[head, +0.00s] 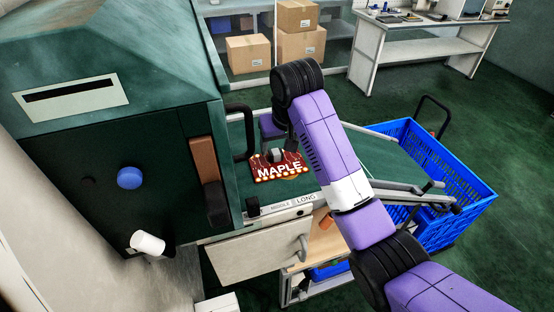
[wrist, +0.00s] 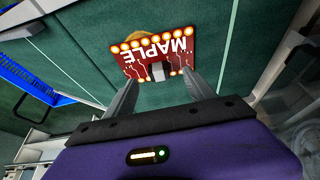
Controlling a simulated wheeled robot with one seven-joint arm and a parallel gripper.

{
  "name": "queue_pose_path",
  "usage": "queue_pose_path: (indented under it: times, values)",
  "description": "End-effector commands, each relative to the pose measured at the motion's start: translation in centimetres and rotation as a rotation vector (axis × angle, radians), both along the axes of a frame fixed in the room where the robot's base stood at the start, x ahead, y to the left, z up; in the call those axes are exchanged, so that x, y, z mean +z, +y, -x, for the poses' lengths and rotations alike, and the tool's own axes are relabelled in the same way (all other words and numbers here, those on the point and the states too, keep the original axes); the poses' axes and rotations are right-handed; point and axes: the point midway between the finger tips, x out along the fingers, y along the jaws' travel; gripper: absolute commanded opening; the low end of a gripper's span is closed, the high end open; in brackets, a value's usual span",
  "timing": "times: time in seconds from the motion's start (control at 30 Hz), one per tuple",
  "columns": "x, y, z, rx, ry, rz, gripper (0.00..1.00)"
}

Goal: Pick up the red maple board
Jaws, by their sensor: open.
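The red maple board (head: 281,169) lies on the green conveyor belt beside the dark green machine. It is a red plate with the white word MAPLE and glowing round spots along its edges. It also shows in the wrist view (wrist: 150,48), with a grey block on it near the lower edge. My gripper (wrist: 165,85) is open, its two fingers apart and pointing at the board, with nothing held between them. In the head view my gripper (head: 274,150) is over the board's upper edge, partly hidden by my arm. I cannot tell whether the fingers touch the board.
The dark green machine (head: 120,170) stands at the left of the belt (head: 395,160). A blue crate (head: 460,185) is at the belt's right end. A rail with labels (head: 305,199) runs along the belt's front. Cardboard boxes (head: 248,54) and a white bench (head: 425,30) stand behind.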

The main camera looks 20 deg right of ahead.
Motion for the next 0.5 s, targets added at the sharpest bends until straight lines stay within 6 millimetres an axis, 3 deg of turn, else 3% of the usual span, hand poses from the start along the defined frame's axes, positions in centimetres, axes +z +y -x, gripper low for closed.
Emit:
queue_pose_path:
  times: [0.5]
  values:
    - [-4.9,-0.8,-2.6,-0.003,0.010,0.001,0.64]
